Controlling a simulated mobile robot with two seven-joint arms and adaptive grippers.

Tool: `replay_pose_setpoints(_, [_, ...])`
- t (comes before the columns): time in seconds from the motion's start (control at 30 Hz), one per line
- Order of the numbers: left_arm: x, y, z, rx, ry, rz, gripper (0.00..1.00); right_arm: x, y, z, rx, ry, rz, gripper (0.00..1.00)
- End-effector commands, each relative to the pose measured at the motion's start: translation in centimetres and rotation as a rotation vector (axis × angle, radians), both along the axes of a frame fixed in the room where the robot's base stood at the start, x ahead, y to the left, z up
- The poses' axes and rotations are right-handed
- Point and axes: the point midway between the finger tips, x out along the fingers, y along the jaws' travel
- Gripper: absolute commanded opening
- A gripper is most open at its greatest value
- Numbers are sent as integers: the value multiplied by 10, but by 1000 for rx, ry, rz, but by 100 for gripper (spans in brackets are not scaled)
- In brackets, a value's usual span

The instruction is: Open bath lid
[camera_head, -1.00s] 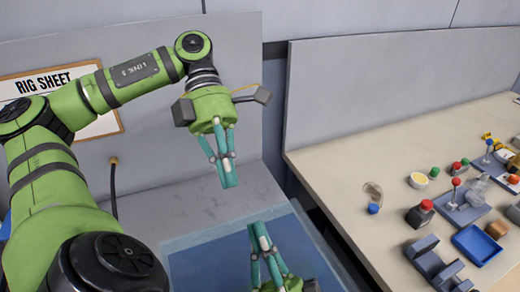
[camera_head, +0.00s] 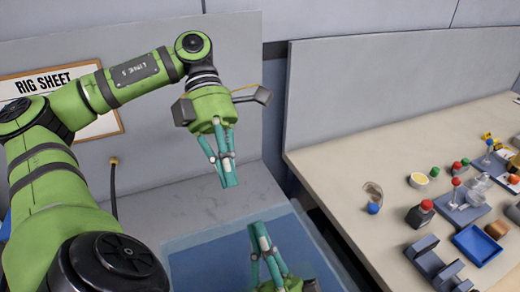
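I cannot make out a bath lid in this view. A blue, flat, pale-edged surface (camera_head: 205,262) lies at the bottom centre; whether it belongs to the bath, I cannot tell. My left gripper (camera_head: 229,185) hangs from the green arm above the grey worktop, its teal fingers pointing down and seen nearly edge-on. My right gripper (camera_head: 258,225) rises from the bottom edge over the blue surface, fingers pointing up in the picture. Neither gripper visibly holds anything, and the finger gaps are unclear.
A beige bench (camera_head: 345,170) on the right carries a blue tray (camera_head: 478,244), a red-topped button box (camera_head: 420,214), a grey slotted block (camera_head: 432,262) and several small parts. A rig sheet board (camera_head: 100,125) and grey panels stand behind. Bare grey worktop (camera_head: 180,205) shows below my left gripper.

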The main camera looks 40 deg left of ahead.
Motion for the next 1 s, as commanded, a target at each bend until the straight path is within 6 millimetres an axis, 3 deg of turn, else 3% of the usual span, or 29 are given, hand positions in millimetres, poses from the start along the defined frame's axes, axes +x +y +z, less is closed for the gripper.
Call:
replay_pose_setpoints(0.1, [0,0,0,0,0,0,0,0,0,0,0,0,0,0])
replay_pose_setpoints(0.13, [0,0,0,0,0,0,6,0,0,0,0,0,0,0])
replay_pose_setpoints(0.23, [0,0,0,0,0,0,44,0,0,0,0,0,0,0])
replay_pose_setpoints(0.67, [1,0,6,-2,-4,-2,44,0,0,0,0,0,0,0])
replay_pose_setpoints(1.0, [1,-1,61,-8,-11,-3,44,0,0,0,0,0,0,0])
